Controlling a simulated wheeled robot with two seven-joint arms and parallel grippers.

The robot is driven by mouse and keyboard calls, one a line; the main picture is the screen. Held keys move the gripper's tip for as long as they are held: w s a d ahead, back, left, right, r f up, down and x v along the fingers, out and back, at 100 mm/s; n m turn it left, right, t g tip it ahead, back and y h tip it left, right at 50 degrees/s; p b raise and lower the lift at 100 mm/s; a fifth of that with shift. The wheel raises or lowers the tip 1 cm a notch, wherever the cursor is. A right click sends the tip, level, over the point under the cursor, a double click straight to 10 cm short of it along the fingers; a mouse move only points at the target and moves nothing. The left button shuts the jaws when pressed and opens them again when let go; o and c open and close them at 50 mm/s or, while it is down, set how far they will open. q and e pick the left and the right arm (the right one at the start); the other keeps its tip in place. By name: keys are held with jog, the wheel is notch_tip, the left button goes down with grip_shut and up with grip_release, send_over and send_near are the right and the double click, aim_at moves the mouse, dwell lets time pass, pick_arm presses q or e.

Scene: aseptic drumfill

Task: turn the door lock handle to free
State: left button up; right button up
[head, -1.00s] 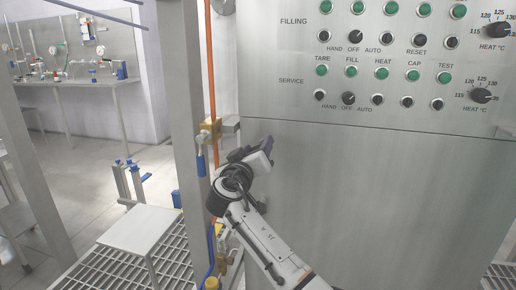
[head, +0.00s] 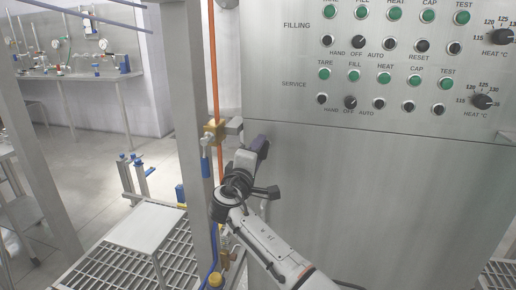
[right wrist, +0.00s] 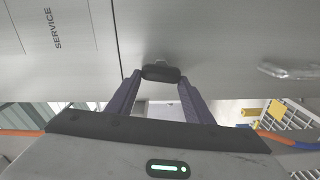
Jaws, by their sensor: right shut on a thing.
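The door lock handle is the dark, short, rounded handle (right wrist: 160,73) on the steel cabinet face in the right wrist view. My right gripper (right wrist: 160,80) has its two dark fingers on either side of it, shut on the handle at the fingertips. In the head view my right gripper (head: 261,146) is against the left edge of the large steel cabinet front, below the button panel. There the gripper hides the handle. My left gripper is not in view.
The button panel (head: 400,60) with green buttons and black knobs is above the gripper. A steel post (head: 183,100) and a brass valve with blue lever (head: 206,165) stand close left. A small white table (head: 145,226) stands on grating at lower left.

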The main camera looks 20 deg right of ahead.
jog(key=shift+f+n+p, duration=0.1)
jog(key=shift+n+p, duration=0.25)
jog(key=shift+n, duration=0.55)
jog(key=o, duration=1.1)
jog(key=shift+c, duration=0.2)
jog(key=v, duration=1)
jog(key=shift+s, duration=0.2)
